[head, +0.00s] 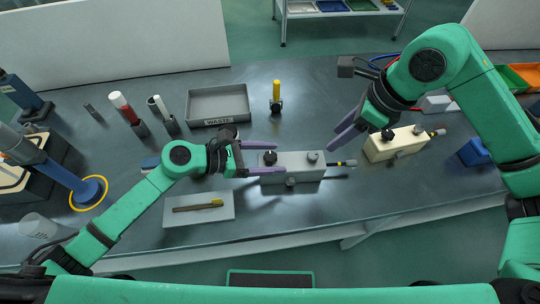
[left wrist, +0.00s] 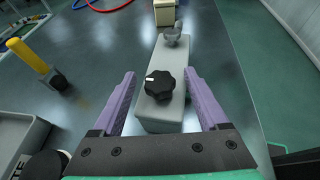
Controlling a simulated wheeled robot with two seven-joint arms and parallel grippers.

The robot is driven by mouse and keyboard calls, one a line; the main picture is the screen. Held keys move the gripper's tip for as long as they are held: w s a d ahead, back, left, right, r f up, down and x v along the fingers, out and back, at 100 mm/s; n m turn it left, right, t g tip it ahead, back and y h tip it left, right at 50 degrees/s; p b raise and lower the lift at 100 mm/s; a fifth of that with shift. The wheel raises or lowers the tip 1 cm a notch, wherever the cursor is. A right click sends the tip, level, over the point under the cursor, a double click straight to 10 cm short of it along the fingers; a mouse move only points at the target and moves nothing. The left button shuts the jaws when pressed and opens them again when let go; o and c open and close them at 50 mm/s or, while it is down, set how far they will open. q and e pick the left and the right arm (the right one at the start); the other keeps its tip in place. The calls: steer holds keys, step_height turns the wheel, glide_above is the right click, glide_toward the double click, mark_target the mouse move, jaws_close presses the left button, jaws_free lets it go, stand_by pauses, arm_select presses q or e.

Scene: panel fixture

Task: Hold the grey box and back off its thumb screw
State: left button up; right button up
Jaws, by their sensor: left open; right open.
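The grey box (head: 300,172) lies on the table in the middle of the head view. My left gripper (head: 276,159) is open at the box's left end. In the left wrist view the box (left wrist: 168,62) and black knob (left wrist: 160,85) lie between the two purple fingers, with gaps visible. My right gripper (head: 345,138) is open and empty, above the table to the upper right of the grey box.
A cream box (head: 396,145) with a black knob is to the right of the grey box. A WASTE tray (head: 218,104) and yellow-topped post (head: 276,92) stand behind. A pale plate (head: 185,215) holding a brush-like tool is front left. A blue block (head: 474,152) is far right.

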arm_select(q)
jaws_close()
stand_by(1.2)
